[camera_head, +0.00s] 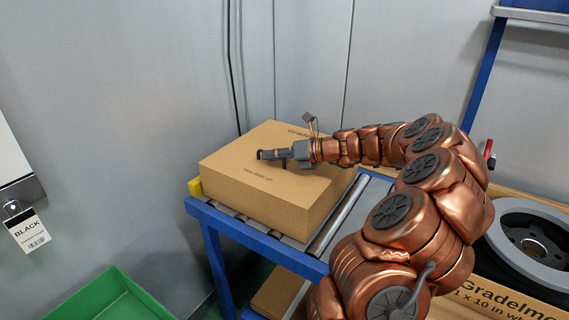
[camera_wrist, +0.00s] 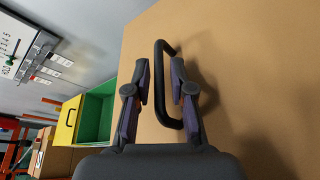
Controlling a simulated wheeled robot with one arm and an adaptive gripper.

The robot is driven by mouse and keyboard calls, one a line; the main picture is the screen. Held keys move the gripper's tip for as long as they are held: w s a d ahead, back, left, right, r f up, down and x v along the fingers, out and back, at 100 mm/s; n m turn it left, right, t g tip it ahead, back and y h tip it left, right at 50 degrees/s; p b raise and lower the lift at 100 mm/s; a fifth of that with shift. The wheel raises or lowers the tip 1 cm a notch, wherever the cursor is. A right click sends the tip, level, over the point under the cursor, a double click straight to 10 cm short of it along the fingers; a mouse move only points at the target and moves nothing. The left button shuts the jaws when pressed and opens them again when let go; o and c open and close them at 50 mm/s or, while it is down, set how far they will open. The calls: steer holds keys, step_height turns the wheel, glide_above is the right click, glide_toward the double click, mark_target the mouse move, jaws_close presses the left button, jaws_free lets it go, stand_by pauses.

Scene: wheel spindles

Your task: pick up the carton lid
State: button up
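The carton lid (camera_head: 250,178) is the tan top of a closed cardboard carton standing on a blue-framed roller table. In the wrist view the lid (camera_wrist: 260,70) fills the middle and right, with a black C-shaped handle (camera_wrist: 159,85) on it. My gripper (camera_head: 271,155) is over the lid in the head view. In the wrist view my gripper (camera_wrist: 160,66) is open, with one finger on each side of the handle's long bar. The fingers look apart from the bar. My gripper partly hides the handle in the head view.
The roller table (camera_head: 258,236) has bare rollers right of the carton. A green bin (camera_head: 110,297) stands low at left. A wheel (camera_head: 530,242) lies on another carton at right. A grey wall is close behind. A "BLACK" tag (camera_head: 28,232) hangs at left.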

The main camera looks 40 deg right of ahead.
steer(key=shift+c, duration=0.2)
jaws_close()
stand_by(0.5)
